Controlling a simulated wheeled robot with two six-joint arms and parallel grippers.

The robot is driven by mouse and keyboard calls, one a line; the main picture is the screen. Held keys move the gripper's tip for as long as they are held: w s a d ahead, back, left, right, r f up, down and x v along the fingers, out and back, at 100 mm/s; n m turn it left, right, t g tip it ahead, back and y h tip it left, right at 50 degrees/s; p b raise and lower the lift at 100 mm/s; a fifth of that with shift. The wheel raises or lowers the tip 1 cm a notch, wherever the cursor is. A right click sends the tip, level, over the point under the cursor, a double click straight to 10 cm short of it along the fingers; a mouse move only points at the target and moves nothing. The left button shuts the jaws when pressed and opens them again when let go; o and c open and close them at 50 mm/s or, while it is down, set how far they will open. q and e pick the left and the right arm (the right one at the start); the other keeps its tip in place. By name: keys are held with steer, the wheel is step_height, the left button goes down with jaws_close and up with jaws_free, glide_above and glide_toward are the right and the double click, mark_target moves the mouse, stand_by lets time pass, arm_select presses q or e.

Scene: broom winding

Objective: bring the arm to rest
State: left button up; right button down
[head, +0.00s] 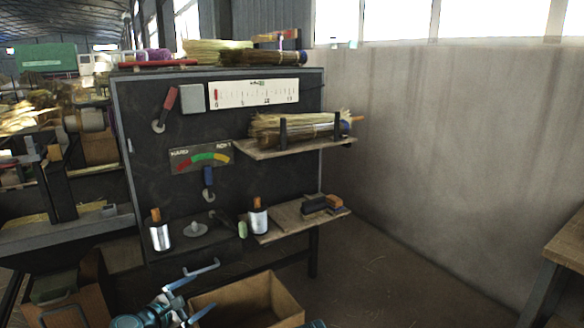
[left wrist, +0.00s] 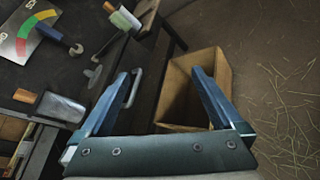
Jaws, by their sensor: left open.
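My left gripper (head: 187,298) is low in the head view, in front of the dark machine panel (head: 140,110) and left of an open cardboard box (head: 287,297). Its two blue fingers are spread, with nothing between them that it holds. In the left wrist view the open fingers (left wrist: 160,82) frame part of the box (left wrist: 178,75) and a grey handle (left wrist: 134,88) on the panel side. My right gripper does not show.
A broom bundle (head: 295,128) lies on the upper shelf (head: 255,151). A brush-like block (head: 320,204) lies on the lower shelf (head: 285,217).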

arm_select(q)
steer(key=s+d+f+m+g, duration=0.4)
steer(key=d+f+m+g, duration=0.1)
steer(key=d+m, duration=0.35)
steer(key=s+d+f+m+g, duration=0.45)
steer(key=d+m, duration=0.25)
steer(key=d, duration=0.2)
steer(key=s+d+f+m+g+y+p, duration=0.2)
steer(key=s+f+m+g+y, duration=0.2)
steer(key=s+m+y, duration=0.5)
step_height(320, 180, up, 38)
steer(key=s+m+h+p, duration=0.1)
steer(key=m+h+p, duration=0.1)
steer(key=p, duration=3.5)
steer(key=shift+s+a+m, duration=0.2)
steer(key=shift+a+m, duration=0.15)
